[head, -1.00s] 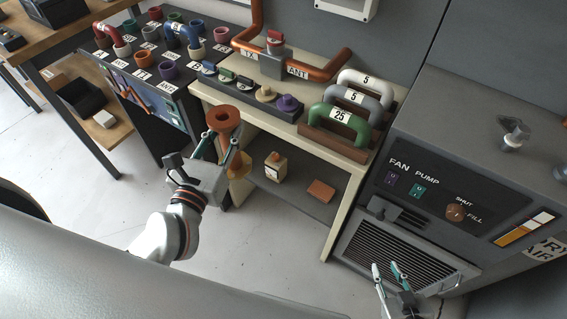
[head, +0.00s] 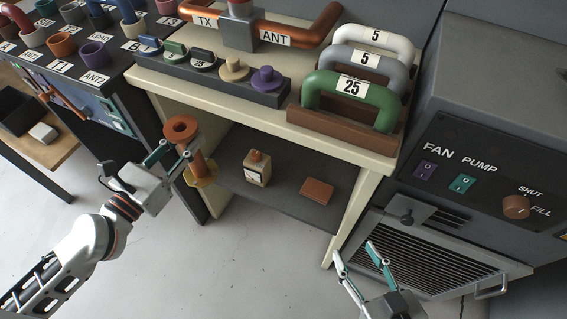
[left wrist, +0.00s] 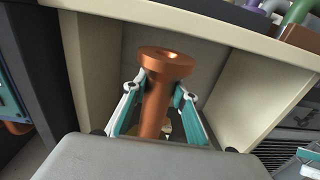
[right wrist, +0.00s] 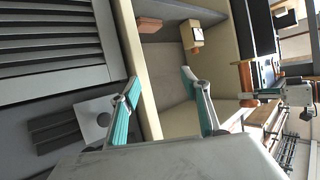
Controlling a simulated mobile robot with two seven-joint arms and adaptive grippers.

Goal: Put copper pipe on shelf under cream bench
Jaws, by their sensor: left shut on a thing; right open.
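The copper pipe (head: 181,131) is upright with a wide flange on top. My left gripper (head: 173,152) is shut on it below the top flange. The pipe (left wrist: 165,66) stands between the fingers in the left wrist view, in front of the opening under the bench. The cream bench (head: 280,120) has a dark grey lower shelf (head: 285,212). My right gripper (head: 357,258) is open and empty, right of the bench's front right leg. In the right wrist view its fingers (right wrist: 160,108) are spread apart, with the bench leg beyond.
On the lower shelf stand a cream bottle-like box (head: 256,168) and a flat brown block (head: 317,190). A grey cabinet (head: 490,130) with a louvred grille is at right. A dark rack (head: 125,75) is at left. The shelf's left part looks mostly bare.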

